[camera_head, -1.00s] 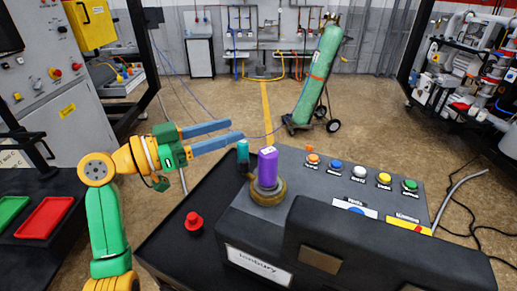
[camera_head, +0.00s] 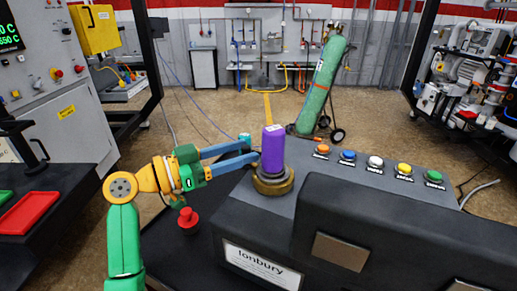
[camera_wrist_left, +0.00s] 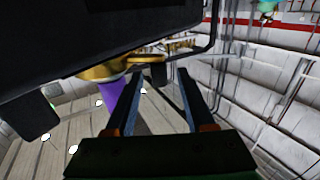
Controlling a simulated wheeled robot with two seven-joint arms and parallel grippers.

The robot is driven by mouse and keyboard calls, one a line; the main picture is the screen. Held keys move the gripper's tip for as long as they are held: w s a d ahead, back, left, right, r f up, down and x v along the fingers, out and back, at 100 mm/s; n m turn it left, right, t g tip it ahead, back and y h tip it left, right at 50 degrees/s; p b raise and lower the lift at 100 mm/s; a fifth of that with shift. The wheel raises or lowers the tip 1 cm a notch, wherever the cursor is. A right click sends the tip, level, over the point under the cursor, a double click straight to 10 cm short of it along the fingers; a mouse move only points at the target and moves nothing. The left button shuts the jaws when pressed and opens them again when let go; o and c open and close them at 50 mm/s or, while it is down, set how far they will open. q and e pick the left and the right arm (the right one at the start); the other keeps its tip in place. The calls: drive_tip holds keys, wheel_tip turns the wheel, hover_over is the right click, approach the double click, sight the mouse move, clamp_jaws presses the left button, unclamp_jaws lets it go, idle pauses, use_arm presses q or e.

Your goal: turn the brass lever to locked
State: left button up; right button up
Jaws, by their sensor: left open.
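The brass lever's round base (camera_head: 273,181) sits on the dark console, with an upright purple cylinder (camera_head: 273,150) above it. A teal knob (camera_head: 245,138) shows just left of the cylinder, behind my fingers. My left gripper (camera_head: 253,153) is open, its fingertips just left of the purple cylinder; I cannot tell whether they touch anything. In the left wrist view, my open fingers (camera_wrist_left: 162,75) point toward a brass arm (camera_wrist_left: 150,59), and the purple cylinder (camera_wrist_left: 110,105) lies outside the left finger. My right gripper is out of view.
A red mushroom button (camera_head: 188,219) stands left of the lever. Several coloured push buttons (camera_head: 375,162) line the console's back right. A dark raised housing (camera_head: 400,220) fills the front right. A green gas cylinder (camera_head: 322,88) stands on the floor behind.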

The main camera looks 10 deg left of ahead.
sight(250, 148)
use_arm(q)
drive_tip(key=p+x, duration=0.1)
drive_tip(key=x, duration=0.3)
drive_tip(key=shift+w+d+r+p, duration=0.1)
drive_tip(key=shift+d+r+p, duration=0.15)
drive_tip(key=shift+p, duration=0.1)
drive_tip(key=shift+w+d+f, duration=0.1)
drive_tip(key=shift+w+d, duration=0.05)
drive_tip(key=shift+f, duration=0.1)
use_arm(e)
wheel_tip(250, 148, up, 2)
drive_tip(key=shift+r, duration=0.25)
use_arm(q)
clamp_jaws()
idle(0.4)
